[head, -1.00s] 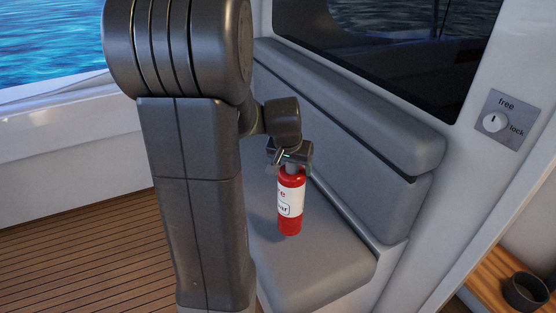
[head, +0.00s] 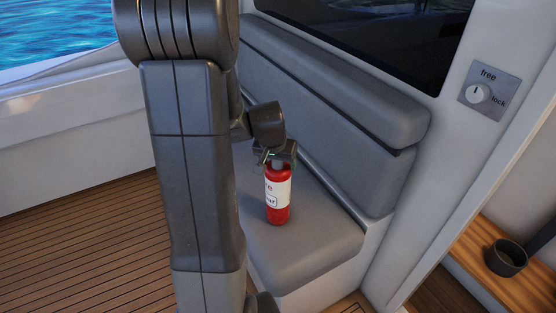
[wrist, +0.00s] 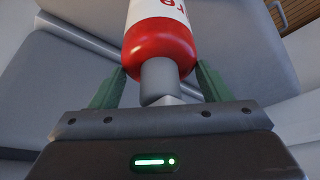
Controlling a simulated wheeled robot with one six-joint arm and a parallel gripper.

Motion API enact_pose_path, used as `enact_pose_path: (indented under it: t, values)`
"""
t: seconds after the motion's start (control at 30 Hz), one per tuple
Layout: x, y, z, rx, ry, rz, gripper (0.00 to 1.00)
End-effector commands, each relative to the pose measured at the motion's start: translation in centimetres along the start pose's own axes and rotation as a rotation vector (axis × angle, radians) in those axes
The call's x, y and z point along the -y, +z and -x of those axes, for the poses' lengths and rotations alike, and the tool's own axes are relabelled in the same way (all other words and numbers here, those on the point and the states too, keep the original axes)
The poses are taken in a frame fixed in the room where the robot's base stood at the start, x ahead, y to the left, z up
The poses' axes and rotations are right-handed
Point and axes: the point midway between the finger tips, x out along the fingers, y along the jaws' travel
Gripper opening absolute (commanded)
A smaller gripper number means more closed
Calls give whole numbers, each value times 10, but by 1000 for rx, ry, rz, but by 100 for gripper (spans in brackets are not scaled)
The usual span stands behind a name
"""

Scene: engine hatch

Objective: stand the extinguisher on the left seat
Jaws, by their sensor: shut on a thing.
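The red extinguisher (head: 277,197) with a white label is upright over the grey cushion of the seat (head: 300,255). Its base appears at or just above the cushion; I cannot tell if it touches. My gripper (head: 280,155) is at its top, shut on its neck. In the wrist view, the green fingers of my gripper (wrist: 158,85) lie on both sides of the grey neck, and the red body of the extinguisher (wrist: 160,45) extends away from them. The far end of the extinguisher is cut off in the wrist view.
A grey padded backrest (head: 330,110) runs behind the seat. A wall plate with a free/lock knob (head: 479,94) is at the right. A dark round cup-like item (head: 506,258) sits on a wooden ledge (head: 465,245). Cushion in front of the extinguisher is clear.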

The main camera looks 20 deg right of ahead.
Motion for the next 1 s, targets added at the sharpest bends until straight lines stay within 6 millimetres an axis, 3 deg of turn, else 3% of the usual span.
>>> enact_pose_path:
  t: [0.07, 0.1, 0.2, 0.63, 1.0]
  values:
    - [0, -1, -2, -5, -1, 0, 0]
    - [0, 1, -2, 0, 0, 0, 76]
    - [0, 1, -2, 0, 0, 0, 92]
    - [0, -1, 7, -2, 0, 0, 92]
    - [0, -1, 70, -5, -1, 0, 92]
